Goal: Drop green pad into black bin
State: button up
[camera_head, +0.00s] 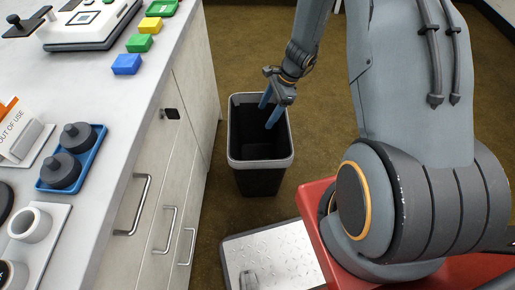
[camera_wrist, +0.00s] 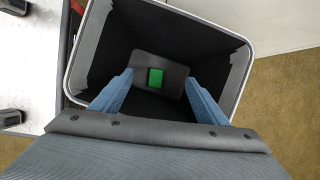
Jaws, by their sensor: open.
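The black bin (camera_head: 258,178) with a grey rim stands on the floor beside the white cabinet. My gripper (camera_head: 269,112) is over the bin's opening, its blue fingers pointing down, open and empty. In the wrist view the bin (camera_wrist: 131,40) opens below my gripper (camera_wrist: 158,92). A green pad (camera_wrist: 155,76) lies on the bin's floor, seen between the two spread fingers and apart from them. The bin's inside bottom is hidden in the head view. Another green pad (camera_head: 139,43) lies on the counter between a blue and a yellow one.
The white counter (camera_head: 120,105) on the left holds a blue pad (camera_head: 126,64), a yellow pad (camera_head: 150,24), a blue tray (camera_head: 95,150) with dark knobs and a sign. Cabinet handles stick out towards the floor. Brown floor is clear behind the bin.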

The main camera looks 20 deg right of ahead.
jog(key=shift+p+v, duration=0.4)
jog(key=shift+v, duration=2.2)
